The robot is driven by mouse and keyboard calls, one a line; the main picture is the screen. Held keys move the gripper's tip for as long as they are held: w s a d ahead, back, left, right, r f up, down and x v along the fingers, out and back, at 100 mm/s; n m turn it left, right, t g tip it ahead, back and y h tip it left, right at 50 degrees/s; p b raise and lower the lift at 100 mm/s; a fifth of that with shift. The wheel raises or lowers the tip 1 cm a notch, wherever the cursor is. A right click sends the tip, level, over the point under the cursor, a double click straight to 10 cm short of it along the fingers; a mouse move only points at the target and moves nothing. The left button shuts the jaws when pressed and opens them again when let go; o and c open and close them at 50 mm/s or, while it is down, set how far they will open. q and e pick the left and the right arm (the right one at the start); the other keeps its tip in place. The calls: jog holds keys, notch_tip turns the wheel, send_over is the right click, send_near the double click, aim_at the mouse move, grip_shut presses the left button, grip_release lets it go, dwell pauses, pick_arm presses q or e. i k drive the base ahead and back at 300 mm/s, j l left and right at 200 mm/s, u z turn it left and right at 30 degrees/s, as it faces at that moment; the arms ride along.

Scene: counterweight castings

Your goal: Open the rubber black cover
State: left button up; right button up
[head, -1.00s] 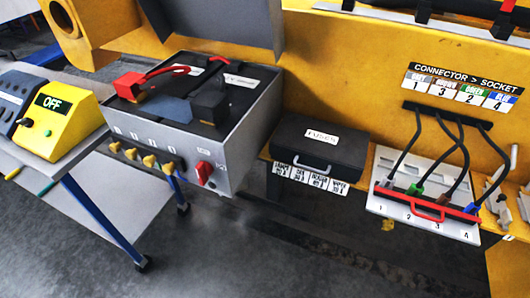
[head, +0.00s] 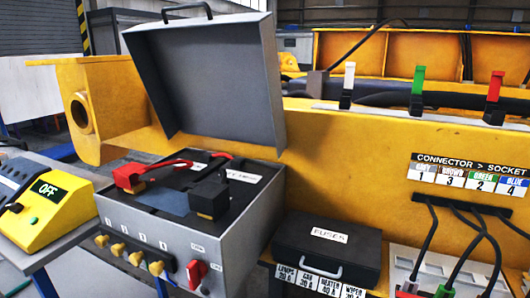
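A black rubber cover (head: 209,197) sits on top of the battery (head: 160,199) inside an open grey box (head: 240,232). It looks closed over its terminal, with a dark orange-brown patch low on its front. A similar red cover (head: 130,176) with a red cable sits to its left. The box's grey lid (head: 215,80) stands raised behind them. Neither of my grippers shows in the head view.
A yellow OFF switch box (head: 45,210) stands to the left. Yellow knobs (head: 118,249) and a red switch (head: 196,273) stick out from the box's front. A shut black FUSES case (head: 325,252) and hanging connector cables (head: 465,235) are to the right.

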aim_at(210, 199)
jog(key=z, duration=0.4)
jog(key=i+j+z, duration=0.15)
jog(key=j+z, duration=0.25)
jog(key=j, duration=0.55)
jog(key=j+z, duration=0.45)
jog(key=j, duration=0.55)
jog(key=i, duration=0.05)
